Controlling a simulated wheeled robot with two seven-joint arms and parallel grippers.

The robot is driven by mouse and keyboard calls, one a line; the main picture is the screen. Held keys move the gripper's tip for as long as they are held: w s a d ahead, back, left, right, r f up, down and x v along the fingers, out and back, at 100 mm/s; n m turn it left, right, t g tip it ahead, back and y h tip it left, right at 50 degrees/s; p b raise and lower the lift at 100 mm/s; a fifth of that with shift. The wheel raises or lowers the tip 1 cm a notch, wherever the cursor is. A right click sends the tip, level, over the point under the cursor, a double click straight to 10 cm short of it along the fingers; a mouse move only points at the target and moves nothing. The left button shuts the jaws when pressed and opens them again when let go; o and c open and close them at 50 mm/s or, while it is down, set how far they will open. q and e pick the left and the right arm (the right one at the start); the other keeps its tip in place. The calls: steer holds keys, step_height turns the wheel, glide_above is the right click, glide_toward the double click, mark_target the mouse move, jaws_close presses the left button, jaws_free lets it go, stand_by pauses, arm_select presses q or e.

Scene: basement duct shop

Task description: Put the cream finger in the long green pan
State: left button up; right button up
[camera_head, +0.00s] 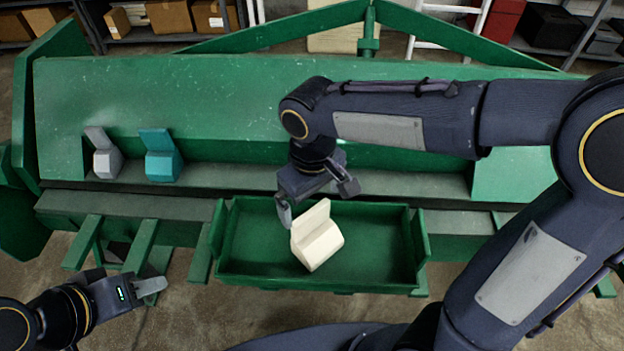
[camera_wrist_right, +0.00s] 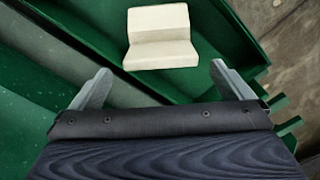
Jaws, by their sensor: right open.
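In the right wrist view the cream finger (camera_wrist_right: 160,40) lies beyond the fingertips, in the green pan (camera_wrist_right: 215,50). My right gripper (camera_head: 318,203) is open just behind and above the cream finger, with a gap between its fingers and the block in the wrist view (camera_wrist_right: 160,85). I cannot tell whether the block's underside rests fully on the pan floor. My left gripper (camera_head: 150,287) is empty at the lower left, its jaw opening unclear.
A grey finger (camera_head: 105,155) and a teal finger (camera_head: 162,157) stand on the green machine's ledge (camera_head: 230,176) at the left. The pan's right half is clear. Shelves with boxes (camera_head: 170,16) stand behind the machine. Green bars (camera_head: 85,242) stick out at the front left.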

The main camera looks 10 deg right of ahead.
step_height(320, 180, up, 5)
steer(key=s+d+f+m+t+y, duration=0.3)
steer(key=s+d+m+t, duration=0.2)
steer(key=s+d, duration=0.7)
steer(key=m, duration=0.2)
steer(key=shift+m+t+y, duration=0.3)
steer(key=shift+y, duration=0.1)
